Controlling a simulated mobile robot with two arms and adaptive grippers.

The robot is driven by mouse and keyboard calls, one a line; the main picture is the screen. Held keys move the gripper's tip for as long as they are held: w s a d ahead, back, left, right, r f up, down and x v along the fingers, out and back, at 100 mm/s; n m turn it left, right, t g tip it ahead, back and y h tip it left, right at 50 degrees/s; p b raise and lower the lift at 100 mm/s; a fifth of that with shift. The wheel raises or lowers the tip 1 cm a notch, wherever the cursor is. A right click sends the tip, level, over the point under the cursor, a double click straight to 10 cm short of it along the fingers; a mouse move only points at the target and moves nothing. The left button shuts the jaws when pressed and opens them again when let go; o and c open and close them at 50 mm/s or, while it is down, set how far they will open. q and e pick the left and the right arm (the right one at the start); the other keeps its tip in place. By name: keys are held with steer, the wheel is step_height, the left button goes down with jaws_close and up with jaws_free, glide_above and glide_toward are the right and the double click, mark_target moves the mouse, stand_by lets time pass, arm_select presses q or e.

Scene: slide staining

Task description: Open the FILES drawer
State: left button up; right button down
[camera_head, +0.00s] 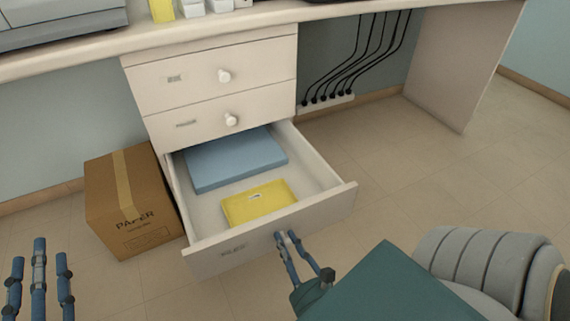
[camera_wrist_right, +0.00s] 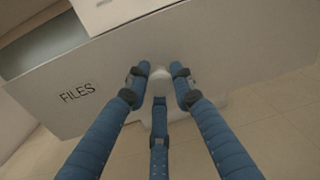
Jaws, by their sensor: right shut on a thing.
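The FILES drawer (camera_head: 318,211) is the bottom drawer of the white cabinet and stands pulled well out. A blue folder (camera_head: 235,158) and a yellow folder (camera_head: 259,203) lie inside it. Its front (camera_wrist_right: 230,60) with the FILES label shows in the right wrist view. My right gripper (camera_head: 287,237) is at the drawer front, its fingers shut around the pale knob (camera_wrist_right: 160,73), which they partly hide. My left gripper (camera_head: 38,262) is at the lower left, away from the drawer, with its fingers apart and nothing between them.
A cardboard box marked PAPER (camera_head: 130,200) stands just left of the drawer. Two shut drawers with knobs (camera_head: 224,76) are above. A grey padded seat (camera_head: 485,265) and a teal panel (camera_head: 385,290) fill the lower right. Black cables run to a power strip (camera_head: 328,102). The floor right of the drawer is clear.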

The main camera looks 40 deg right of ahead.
steer(key=shift+d+r, duration=0.1)
steer(key=shift+r, duration=0.2)
steer(key=c, duration=1.6)
jaws_free()
steer(key=shift+o, duration=0.6)
steer(key=shift+f, duration=0.1)
steer(key=v, duration=1.2)
